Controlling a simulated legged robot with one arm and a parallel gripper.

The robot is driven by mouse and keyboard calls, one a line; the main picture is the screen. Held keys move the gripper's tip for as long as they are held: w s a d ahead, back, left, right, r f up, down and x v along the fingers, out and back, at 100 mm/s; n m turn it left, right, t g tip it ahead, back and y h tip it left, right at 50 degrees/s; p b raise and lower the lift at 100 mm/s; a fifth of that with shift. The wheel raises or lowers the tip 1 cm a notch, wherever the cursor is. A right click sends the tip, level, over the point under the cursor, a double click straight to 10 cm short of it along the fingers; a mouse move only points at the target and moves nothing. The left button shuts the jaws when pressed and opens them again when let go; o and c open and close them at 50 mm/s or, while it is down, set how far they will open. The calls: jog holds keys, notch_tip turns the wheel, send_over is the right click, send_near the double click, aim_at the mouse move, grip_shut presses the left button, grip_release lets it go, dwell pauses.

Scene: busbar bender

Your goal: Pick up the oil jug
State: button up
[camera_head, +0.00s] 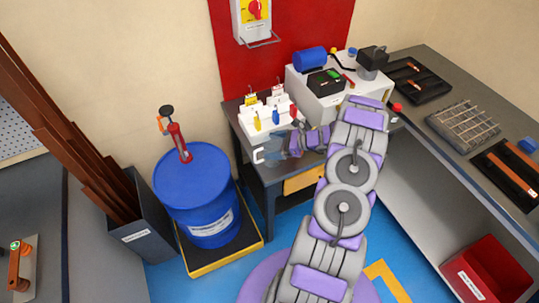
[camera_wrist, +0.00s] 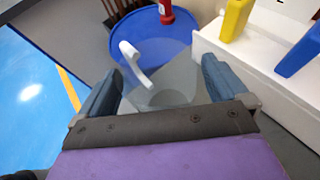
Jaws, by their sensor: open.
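The oil jug (camera_wrist: 175,83) is translucent grey with a white handle (camera_wrist: 132,62). In the wrist view it sits between the two blue fingers of my gripper (camera_wrist: 160,70). The fingers are apart, with the jug's body between them; I cannot tell whether either touches it. In the head view the jug (camera_head: 272,148) is at the left part of the small dark table (camera_head: 268,172), its white handle toward the left. My gripper (camera_head: 294,144) reaches it from the right and partly hides it. The jug's base is hidden.
A blue drum (camera_head: 190,185) with a red hand pump (camera_head: 177,140) stands left of the table. A white machine (camera_head: 325,95) stands to the right. A workbench (camera_head: 430,125) runs along the right.

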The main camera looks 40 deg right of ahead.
jog(key=shift+x, duration=0.95)
jog(key=c, duration=0.9)
jog(key=shift+r, duration=0.15)
jog(key=shift+c, duration=0.3)
